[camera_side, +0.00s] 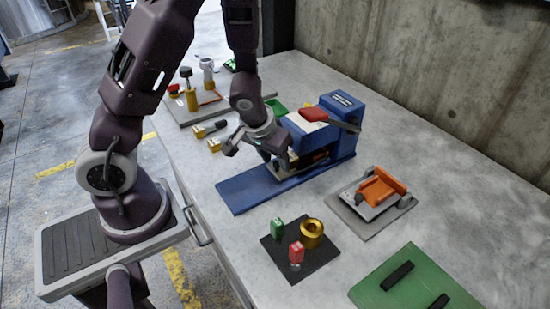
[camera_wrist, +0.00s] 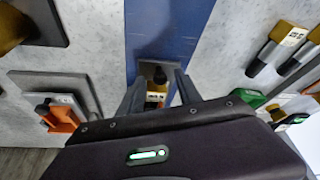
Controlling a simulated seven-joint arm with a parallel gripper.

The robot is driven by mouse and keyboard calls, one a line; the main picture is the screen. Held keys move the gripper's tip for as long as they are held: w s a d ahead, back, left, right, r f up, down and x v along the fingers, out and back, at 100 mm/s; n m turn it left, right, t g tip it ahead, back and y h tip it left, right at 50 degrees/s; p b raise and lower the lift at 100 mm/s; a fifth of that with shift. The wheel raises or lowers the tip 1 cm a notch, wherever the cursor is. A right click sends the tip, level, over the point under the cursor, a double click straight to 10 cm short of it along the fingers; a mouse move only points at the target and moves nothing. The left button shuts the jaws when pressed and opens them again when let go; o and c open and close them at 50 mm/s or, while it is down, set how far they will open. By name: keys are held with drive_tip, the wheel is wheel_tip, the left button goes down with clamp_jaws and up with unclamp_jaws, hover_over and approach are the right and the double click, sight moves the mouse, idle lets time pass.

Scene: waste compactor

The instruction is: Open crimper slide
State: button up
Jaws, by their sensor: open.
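The crimper (camera_side: 340,112) is a blue machine with a red part and a dark lever on top, standing on a long blue base plate (camera_side: 243,193). A small grey slide block (camera_side: 283,172) sits low at its front on the base. In the side view the arm partly hides the slide.
An orange fixture (camera_side: 380,187) on a grey plate stands to the right. A black plate (camera_side: 285,255) with a gold ring and red and green pieces lies in front. Yellow-black pieces (camera_side: 210,128) lie left of the crimper. A green board (camera_side: 405,280) is at lower right.

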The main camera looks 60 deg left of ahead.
clamp_jaws()
idle(1.4)
